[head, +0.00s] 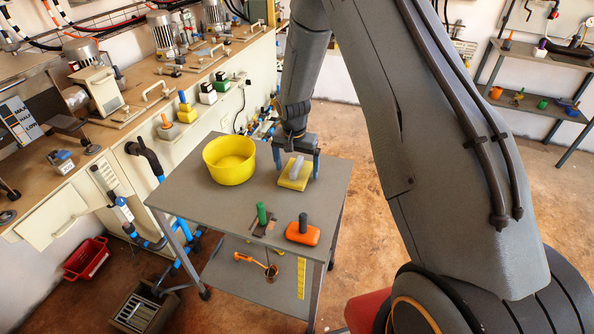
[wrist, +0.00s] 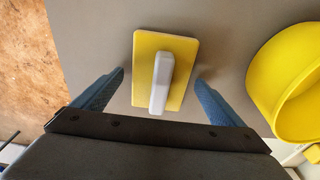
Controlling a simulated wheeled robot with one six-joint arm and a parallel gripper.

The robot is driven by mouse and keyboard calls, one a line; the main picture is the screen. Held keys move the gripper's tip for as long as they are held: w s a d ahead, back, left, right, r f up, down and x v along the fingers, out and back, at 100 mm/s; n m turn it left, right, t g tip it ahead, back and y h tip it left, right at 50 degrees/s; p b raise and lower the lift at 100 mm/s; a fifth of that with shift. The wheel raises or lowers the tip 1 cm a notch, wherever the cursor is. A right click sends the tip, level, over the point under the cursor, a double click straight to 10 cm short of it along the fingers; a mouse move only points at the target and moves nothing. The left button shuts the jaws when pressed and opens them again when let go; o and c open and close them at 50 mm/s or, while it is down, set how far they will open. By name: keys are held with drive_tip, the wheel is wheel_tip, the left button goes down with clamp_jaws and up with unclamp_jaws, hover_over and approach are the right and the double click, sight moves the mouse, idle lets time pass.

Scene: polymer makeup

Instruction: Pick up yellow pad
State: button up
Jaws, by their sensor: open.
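The yellow pad (head: 284,182) lies flat on the grey cart top (head: 185,185), right of the yellow bowl. It is a rectangular yellow slab with a pale grey handle standing along its middle. My gripper (head: 296,160) is right over the pad in the head view, with blue fingers pointing down. In the wrist view my open gripper (wrist: 160,92) has one finger on each side of the yellow pad (wrist: 186,60), with gaps between the fingers and the pad. The fingers hold nothing. Their exact height above the cart top is hard to tell.
A yellow bowl (head: 230,160) stands beside the pad and also shows in the wrist view (wrist: 262,75). An orange block with a dark handle (head: 303,235) and a green-handled tool (head: 262,214) lie near the cart's front edge. A workbench (head: 130,150) runs along the left.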

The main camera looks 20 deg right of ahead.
sight(297, 164)
drive_tip(key=c, duration=1.2)
drive_tip(key=shift+o, duration=0.2)
drive_tip(key=shift+r+b, duration=1.65)
drive_tip(key=shift+r, duration=3.35)
